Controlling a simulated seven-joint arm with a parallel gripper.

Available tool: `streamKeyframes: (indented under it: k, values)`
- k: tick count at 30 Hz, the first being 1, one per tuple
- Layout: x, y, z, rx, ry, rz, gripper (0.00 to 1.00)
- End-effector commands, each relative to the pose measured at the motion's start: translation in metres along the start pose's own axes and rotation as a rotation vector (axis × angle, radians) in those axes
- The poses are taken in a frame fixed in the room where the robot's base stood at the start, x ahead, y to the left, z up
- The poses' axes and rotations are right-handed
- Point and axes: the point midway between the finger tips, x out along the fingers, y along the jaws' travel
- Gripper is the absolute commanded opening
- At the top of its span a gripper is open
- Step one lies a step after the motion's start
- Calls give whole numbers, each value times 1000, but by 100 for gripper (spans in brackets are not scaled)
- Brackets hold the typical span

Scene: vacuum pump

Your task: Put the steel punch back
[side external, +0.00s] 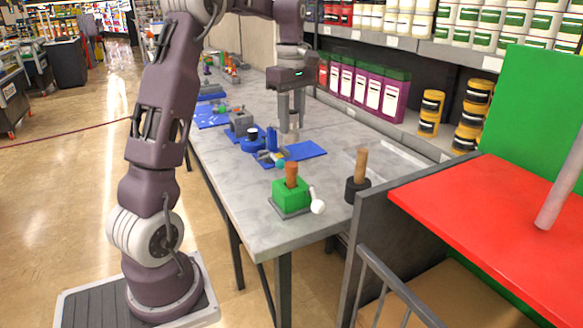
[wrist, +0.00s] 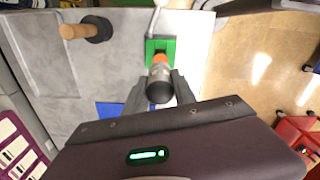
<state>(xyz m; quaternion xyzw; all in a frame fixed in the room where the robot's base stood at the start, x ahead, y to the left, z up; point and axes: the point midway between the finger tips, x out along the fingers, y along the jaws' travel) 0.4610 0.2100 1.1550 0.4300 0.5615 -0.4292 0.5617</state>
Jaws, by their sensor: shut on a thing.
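My gripper (side external: 290,128) is shut on a grey steel punch (side external: 287,135), held above the table's blue parts. In the wrist view the punch (wrist: 160,88) shows as a dark rounded end and a grey section between the fingers of my gripper (wrist: 158,93). A green block (side external: 290,196) with an orange-brown peg (side external: 291,174) standing in it is near the table's front end. The green block (wrist: 152,46) also shows in the wrist view, beyond the punch. The punch's lower end is hard to make out among the blue parts.
A wooden handle in a black base (side external: 357,188) stands right of the green block. A white-headed tool (side external: 317,206) leans beside the block. Blue plates (side external: 305,150) and small parts lie under and behind my gripper. Shelves of goods line the right side. Bare grey table (side external: 240,190) lies front left.

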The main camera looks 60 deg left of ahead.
Motion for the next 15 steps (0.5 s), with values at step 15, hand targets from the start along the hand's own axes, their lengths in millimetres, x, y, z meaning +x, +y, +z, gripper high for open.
streamKeyframes:
  k: [15]
  values:
    - [84,0,0,2,-1,-1,0]
